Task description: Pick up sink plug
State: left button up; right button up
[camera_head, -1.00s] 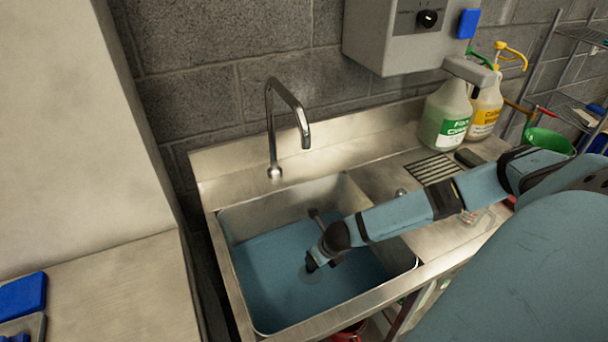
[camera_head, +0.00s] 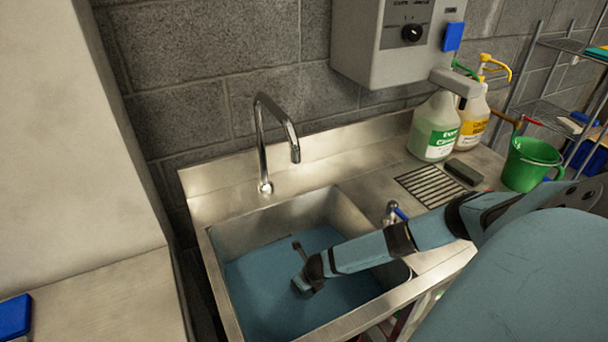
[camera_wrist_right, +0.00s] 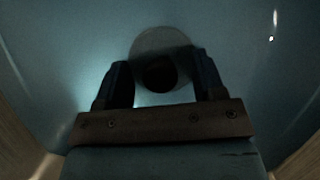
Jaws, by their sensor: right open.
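In the right wrist view, a pale grey disc (camera_wrist_right: 160,42) lies on the blue sink bottom. A round dark shape (camera_wrist_right: 159,76) is at its near side, between my fingers; I cannot tell whether it is the sink plug or the drain hole. My right gripper (camera_wrist_right: 160,63) is open around this dark shape with a gap on each side. In the head view my right gripper (camera_head: 302,285) points down into the sink (camera_head: 222,312), over the blue surface. The plug cannot be made out there. My left gripper is out of view.
A curved tap (camera_head: 262,140) stands behind the sink. A drain grate (camera_head: 432,188), jugs (camera_head: 436,130) and a green bucket (camera_head: 530,165) are on the right. A grey dispenser (camera_head: 385,50) hangs above. Sink walls surround my right gripper.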

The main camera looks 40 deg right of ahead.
jog(key=shift+w+f, duration=0.1)
jog(key=shift+f, duration=0.05)
jog(key=c, duration=1)
notch_tip(320, 180, up, 28)
jog(key=shift+r+p, duration=0.1)
jog(key=shift+p, duration=0.25)
